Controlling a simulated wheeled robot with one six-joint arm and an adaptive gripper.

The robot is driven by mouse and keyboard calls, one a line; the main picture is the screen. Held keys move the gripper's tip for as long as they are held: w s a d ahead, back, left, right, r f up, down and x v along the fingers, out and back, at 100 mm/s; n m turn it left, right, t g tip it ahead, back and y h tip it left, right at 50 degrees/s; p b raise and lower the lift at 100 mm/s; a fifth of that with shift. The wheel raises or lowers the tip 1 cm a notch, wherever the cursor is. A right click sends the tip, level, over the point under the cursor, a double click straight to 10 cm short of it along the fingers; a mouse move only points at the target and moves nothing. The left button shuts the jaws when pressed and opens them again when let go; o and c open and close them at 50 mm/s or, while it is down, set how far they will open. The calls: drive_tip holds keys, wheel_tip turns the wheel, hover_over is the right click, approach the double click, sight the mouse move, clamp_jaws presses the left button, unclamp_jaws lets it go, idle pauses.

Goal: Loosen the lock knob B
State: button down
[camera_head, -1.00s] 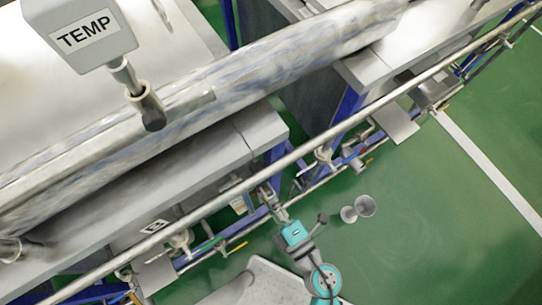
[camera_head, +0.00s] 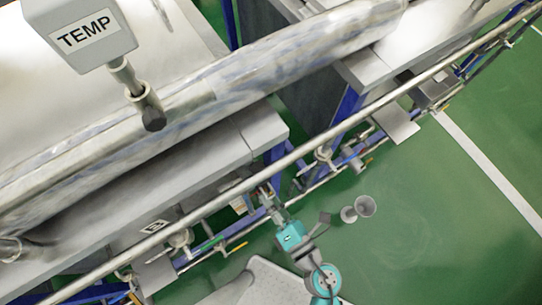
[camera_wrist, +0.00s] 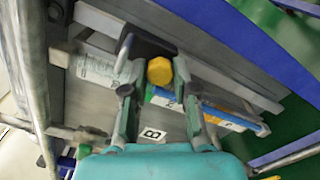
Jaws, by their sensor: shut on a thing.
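In the wrist view a yellow faceted knob (camera_wrist: 159,71) sits between the fingertips of my gripper (camera_wrist: 156,74). The fingers stand on its left and right, and my gripper is shut on it. A white label with the letter B (camera_wrist: 153,134) lies below the knob, between the fingers and close to the teal gripper body. In the head view my gripper (camera_head: 268,198) reaches in under the long steel rail, at the side of the machine. The knob cannot be made out there.
A long steel rail (camera_head: 320,138) runs diagonally above the gripper. Blue frame bars (camera_head: 273,162), pipes and valves crowd the machine's side. A TEMP box (camera_head: 85,33) stands at upper left. Open green floor (camera_head: 430,220) lies to the right.

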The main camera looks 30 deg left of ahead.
idle(0.5)
drive_tip(key=c, duration=0.9)
unclamp_jaws()
drive_tip(key=shift+v, duration=4)
